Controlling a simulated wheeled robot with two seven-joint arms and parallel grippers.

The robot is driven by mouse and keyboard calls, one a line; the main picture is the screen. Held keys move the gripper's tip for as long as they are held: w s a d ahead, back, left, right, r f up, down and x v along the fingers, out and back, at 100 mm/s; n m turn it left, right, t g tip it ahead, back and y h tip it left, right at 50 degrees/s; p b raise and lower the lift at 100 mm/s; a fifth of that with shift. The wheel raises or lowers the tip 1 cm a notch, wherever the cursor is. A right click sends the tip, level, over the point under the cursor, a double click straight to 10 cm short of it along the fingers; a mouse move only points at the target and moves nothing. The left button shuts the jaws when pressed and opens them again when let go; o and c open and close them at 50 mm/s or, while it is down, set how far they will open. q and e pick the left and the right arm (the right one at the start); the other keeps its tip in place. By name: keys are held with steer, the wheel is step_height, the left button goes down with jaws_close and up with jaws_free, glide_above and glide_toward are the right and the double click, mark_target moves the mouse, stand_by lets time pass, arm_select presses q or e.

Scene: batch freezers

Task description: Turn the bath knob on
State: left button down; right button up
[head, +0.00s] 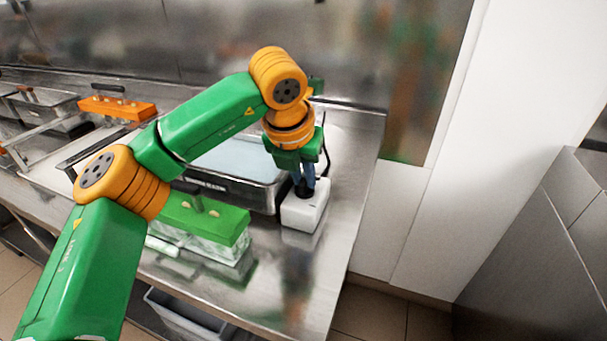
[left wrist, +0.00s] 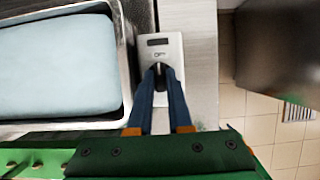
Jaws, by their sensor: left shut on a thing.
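The bath control unit is a white box (head: 305,211) at the right end of the metal bath in the head view. A dark knob (head: 304,189) stands on its top. My left gripper (head: 305,182) points down over the box with its fingers closed around the knob. In the left wrist view the box (left wrist: 174,47) has a small dark display, and the blue fingertips (left wrist: 160,72) meet at the knob, which they mostly hide. I cannot tell the knob's turned position. My right gripper is in neither view.
The metal bath (head: 262,194) holds pale blue liquid or a pale blue block. A green-topped clear container (head: 205,222) stands in front of it. The steel counter (head: 335,240) is bare right of the box.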

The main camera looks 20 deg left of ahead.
arm_select(q)
steer(key=m, duration=0.1)
steer(key=m+h+p, duration=0.1)
steer(key=m, duration=0.1)
steer(key=shift+a+r+m+p, duration=0.1)
steer(key=shift+r+m+p, duration=0.05)
steer(key=shift+m+p, duration=0.15)
steer(key=m+p, duration=0.1)
steer(key=m+g+h+p, duration=0.1)
steer(key=m, duration=0.1)
steer(key=shift+w+a+r+m+h+p, duration=0.1)
steer(key=shift+m+h+p, duration=0.2)
steer(key=shift+p, duration=0.05)
steer(key=m+g+p, duration=0.1)
steer(key=m+p, duration=0.2)
steer(key=m+g+h+p, duration=0.1)
steer(key=m+p, duration=0.2)
steer(key=shift+w+a+h, duration=0.1)
steer(key=shift+w+h, duration=0.05)
steer(key=shift+h, duration=0.15)
steer(key=m+g+p, duration=0.1)
steer(key=m+p, duration=0.1)
steer(key=shift+m, duration=0.3)
steer(key=shift+w+f+m+g+p, duration=0.1)
steer(key=shift+f+m+g+p, duration=0.15)
steer(key=shift+m+p, duration=0.55)
steer(key=shift+m, duration=0.4)
steer(key=c, duration=0.8)
jaws_free()
steer(key=shift+c, duration=0.2)
